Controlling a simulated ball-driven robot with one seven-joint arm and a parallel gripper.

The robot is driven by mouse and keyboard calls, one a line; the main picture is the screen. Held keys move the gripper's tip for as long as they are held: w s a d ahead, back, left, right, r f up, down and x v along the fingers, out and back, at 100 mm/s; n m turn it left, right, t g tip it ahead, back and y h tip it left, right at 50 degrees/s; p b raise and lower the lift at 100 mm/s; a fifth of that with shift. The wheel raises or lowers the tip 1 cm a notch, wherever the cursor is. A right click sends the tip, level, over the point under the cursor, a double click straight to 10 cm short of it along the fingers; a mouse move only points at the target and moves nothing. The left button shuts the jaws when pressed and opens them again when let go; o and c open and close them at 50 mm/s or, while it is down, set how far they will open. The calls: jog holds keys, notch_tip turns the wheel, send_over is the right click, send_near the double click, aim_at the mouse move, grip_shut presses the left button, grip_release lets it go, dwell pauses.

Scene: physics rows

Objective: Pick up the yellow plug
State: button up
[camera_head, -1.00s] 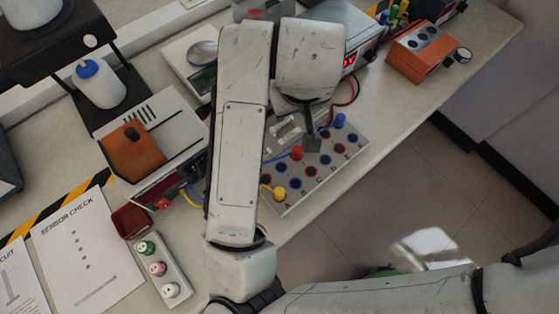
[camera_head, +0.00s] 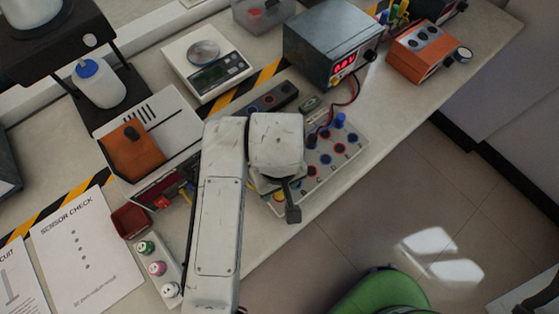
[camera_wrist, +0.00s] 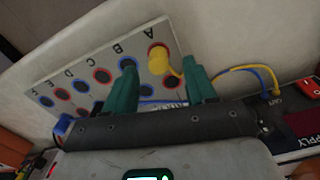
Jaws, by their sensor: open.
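The yellow plug (camera_wrist: 158,50) stands at the edge of the lettered socket board (camera_wrist: 93,72), near the letter A, in the wrist view. My gripper (camera_wrist: 159,64) has its two green fingers apart, one on each side of the plug's place in the picture. It is open, and the plug does not look gripped; how far the fingertips are above it is hard to tell.
A blue plug (camera_head: 340,120) stands at the board's far end. A power supply (camera_head: 328,45) and a scale (camera_head: 205,62) sit behind it. Blue and yellow cables (camera_wrist: 255,72) run beside the right finger.

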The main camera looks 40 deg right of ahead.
aim_at(280, 193)
notch_tip(280, 193, down, 4)
jog(key=shift+d+f, duration=0.1)
jog(key=shift+c, duration=0.2)
grip_shut()
dwell(0.4)
